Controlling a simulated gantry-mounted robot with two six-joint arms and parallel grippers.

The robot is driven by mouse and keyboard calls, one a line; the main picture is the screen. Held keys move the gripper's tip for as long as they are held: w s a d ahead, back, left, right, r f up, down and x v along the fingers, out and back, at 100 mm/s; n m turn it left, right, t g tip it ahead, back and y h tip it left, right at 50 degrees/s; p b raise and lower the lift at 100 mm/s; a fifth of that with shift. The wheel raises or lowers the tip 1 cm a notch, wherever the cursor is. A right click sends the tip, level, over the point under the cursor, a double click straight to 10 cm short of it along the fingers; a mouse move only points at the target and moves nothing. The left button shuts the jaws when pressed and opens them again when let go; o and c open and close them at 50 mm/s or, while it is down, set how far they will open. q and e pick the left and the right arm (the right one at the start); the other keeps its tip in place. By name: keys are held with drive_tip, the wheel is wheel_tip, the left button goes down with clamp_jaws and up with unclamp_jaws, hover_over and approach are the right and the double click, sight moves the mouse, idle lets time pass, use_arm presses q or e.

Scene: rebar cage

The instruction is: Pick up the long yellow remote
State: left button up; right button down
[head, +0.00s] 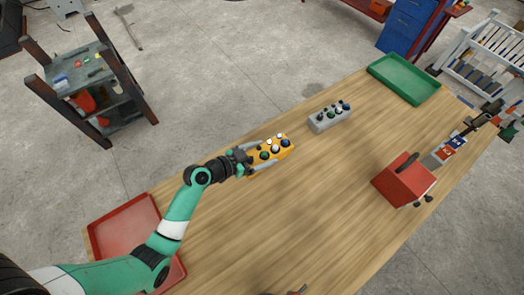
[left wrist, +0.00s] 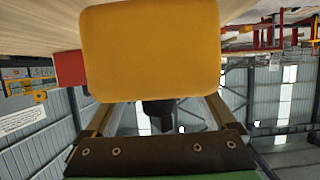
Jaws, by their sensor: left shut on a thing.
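The long yellow remote (head: 270,149) has several round knobs on top and shows near the table's back-left edge in the head view. My left gripper (head: 263,153) is shut on it, with a finger along its side. In the left wrist view the yellow body (left wrist: 150,50) fills the upper middle, between the fingers of the left gripper (left wrist: 160,106). I cannot tell whether its underside touches the table.
On the wooden table (head: 290,215) stand a grey knobbed box (head: 330,117), a green tray (head: 403,80), a red box (head: 404,182) and a red tray (head: 125,228). The table's middle is clear. A dark shelf cart (head: 85,70) stands on the floor.

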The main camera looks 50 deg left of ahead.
use_arm(q)
drive_tip(key=s+d+r+p, duration=0.3)
drive_tip(key=s+d+r, duration=0.4)
drive_tip(key=s+d, duration=0.1)
drive_tip(key=shift+d+r, duration=0.4)
drive_tip(key=shift+d, duration=0.25)
